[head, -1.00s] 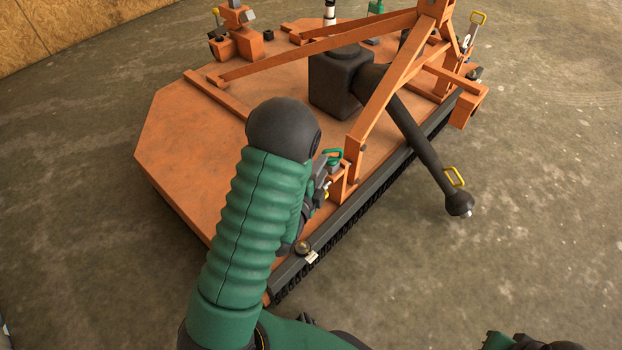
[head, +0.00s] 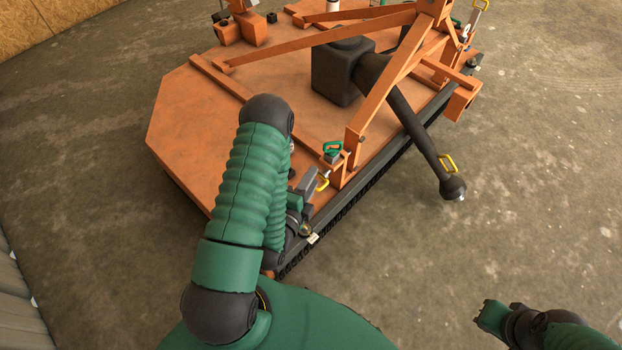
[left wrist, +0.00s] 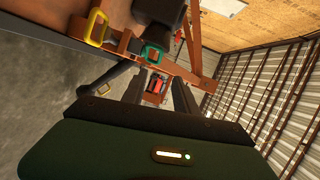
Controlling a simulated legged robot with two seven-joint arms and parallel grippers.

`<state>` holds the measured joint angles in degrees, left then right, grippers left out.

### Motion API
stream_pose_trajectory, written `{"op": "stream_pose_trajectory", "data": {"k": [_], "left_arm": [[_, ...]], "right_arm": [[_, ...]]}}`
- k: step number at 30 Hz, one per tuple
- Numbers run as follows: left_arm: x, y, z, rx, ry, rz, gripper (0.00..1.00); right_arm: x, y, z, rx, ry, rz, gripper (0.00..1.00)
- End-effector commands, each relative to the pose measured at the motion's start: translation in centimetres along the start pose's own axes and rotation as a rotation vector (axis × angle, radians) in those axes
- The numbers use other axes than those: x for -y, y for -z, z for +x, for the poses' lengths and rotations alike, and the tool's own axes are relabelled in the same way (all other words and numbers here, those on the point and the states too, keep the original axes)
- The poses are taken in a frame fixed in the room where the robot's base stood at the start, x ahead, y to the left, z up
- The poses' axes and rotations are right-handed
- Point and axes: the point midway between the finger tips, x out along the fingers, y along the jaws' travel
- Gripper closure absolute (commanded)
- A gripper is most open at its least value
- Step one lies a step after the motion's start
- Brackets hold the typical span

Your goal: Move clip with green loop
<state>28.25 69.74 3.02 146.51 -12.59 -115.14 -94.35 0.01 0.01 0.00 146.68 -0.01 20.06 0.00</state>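The clip with the green loop (head: 332,148) sits on the orange bracket at the near edge of the mower deck. In the left wrist view its green loop (left wrist: 152,53) shows just past my fingertips. My left gripper (head: 311,180) is beside the deck edge, a little short of the clip. In the left wrist view my left gripper (left wrist: 160,84) has its two dark fingers apart, with a gap between them. It appears to hold nothing. My right gripper (head: 498,314) is low at the right, over the floor, and its finger gap is unclear.
A yellow loop (head: 323,183) is close beside my left gripper. The orange deck (head: 190,125) carries a slanting A-frame (head: 385,90) behind the clip. A black shaft (head: 412,122) with another yellow loop (head: 446,164) sticks out to the right. Concrete floor (head: 530,200) is clear at the right.

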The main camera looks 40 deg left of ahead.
Motion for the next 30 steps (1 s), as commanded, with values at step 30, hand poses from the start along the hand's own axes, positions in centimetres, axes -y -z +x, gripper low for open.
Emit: {"op": "stream_pose_trajectory", "data": {"k": [30], "left_arm": [[4.8, 6.8, 1.6, 0.100, -0.575, -0.563, 0.65]], "right_arm": [[0.0, 1.1, -4.7, 0.000, 0.000, 0.000, 1.00]]}}
